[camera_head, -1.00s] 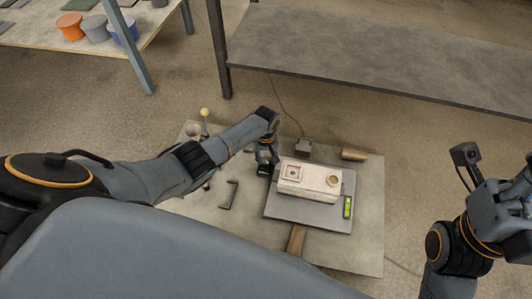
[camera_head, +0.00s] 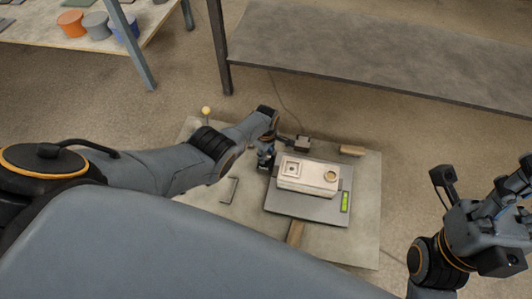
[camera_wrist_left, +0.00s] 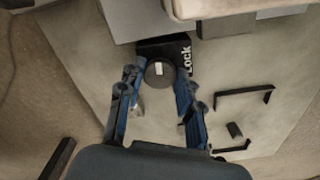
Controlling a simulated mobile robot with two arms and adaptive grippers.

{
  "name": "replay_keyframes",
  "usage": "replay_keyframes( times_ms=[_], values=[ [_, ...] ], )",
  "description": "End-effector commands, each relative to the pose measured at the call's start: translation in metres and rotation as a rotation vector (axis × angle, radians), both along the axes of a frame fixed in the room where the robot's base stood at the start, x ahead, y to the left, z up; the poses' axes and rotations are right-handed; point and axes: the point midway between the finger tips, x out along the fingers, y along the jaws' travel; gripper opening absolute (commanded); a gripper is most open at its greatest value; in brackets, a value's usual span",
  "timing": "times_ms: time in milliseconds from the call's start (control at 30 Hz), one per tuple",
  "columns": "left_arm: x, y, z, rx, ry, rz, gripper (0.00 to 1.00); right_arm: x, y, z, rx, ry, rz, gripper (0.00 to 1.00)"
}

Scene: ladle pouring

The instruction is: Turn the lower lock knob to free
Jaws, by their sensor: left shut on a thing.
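A round dark grey lock knob (camera_wrist_left: 160,73) with a small white mark sits against a black block labelled "Lock" (camera_wrist_left: 184,52) in the left wrist view. The white mark points roughly up and down in that view. My left gripper (camera_wrist_left: 158,88) is shut on the knob, with one blue finger on each side. In the head view my left gripper (camera_head: 266,158) is at the left side of the pale mould box (camera_head: 308,177), and it hides the knob there. My right gripper (camera_head: 512,212) is at the far right, away from the board; its finger opening is unclear.
The mould box stands on a grey plate (camera_head: 300,209) with a green level (camera_head: 345,202), on a large board (camera_head: 365,225). A grey block (camera_head: 302,144), a wooden block (camera_head: 352,150), a yellow-topped lever (camera_head: 206,111) and a dark bracket (camera_head: 229,190) are around it.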

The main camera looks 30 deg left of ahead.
Motion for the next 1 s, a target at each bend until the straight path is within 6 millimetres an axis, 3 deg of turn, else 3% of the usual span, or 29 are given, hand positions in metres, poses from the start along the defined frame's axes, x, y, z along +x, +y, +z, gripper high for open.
replay_keyframes(
  times_ms=[767,800,900,1000],
  values=[
    [0.0001,0.0018,0.0001,0.003,-0.001,0.102,0.03,0.0008,0.0001,-0.0033,0.0,0.015,0.0,0.4],
    [0.0001,0.0018,0.0001,0.003,-0.001,0.101,0.43,0.0008,0.0001,-0.0033,0.0,0.015,0.0,0.4],
    [0.0001,0.0015,0.0001,0.002,0.0,0.101,0.58,0.0007,0.0001,-0.0032,0.0,0.014,0.0,0.4],
    [0.0002,0.0012,0.0001,0.002,0.0,0.1,0.58,0.0007,0.0001,-0.0031,-0.001,0.013,0.0,0.4]
  ],
)
